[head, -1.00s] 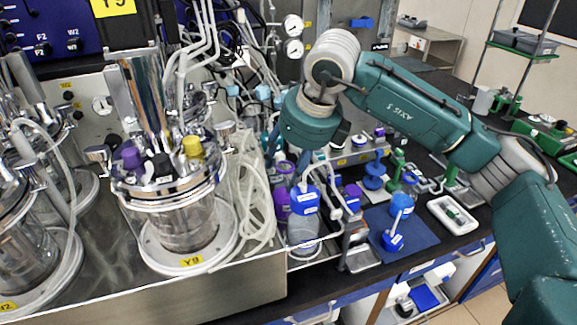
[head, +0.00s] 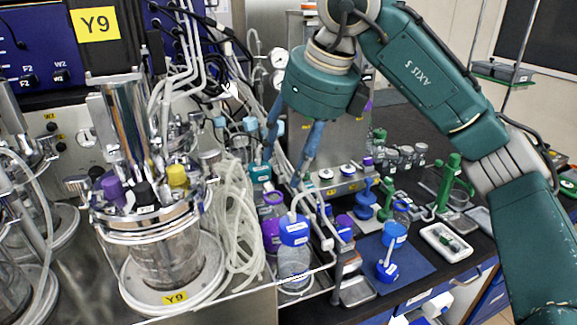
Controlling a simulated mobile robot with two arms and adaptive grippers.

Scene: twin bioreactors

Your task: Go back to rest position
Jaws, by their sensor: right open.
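My right arm comes in from the right in the head view, reaching up and over the bench. Its teal wrist is high in the middle of the picture. My right gripper (head: 283,168) points down with its two blue-grey fingers spread apart and nothing seen between them. It hangs above and behind the blue-capped bottle (head: 294,262), near several other bottles. Whether the fingertips touch anything behind them is hard to tell. My left gripper is not in view.
The glass bioreactor vessel (head: 165,258) labelled Y9 stands left, with coiled pale tubing (head: 238,225) beside it. Blue-capped flasks stand on a blue mat (head: 408,268). A white tray (head: 447,242) and green stands (head: 450,185) are to the right.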

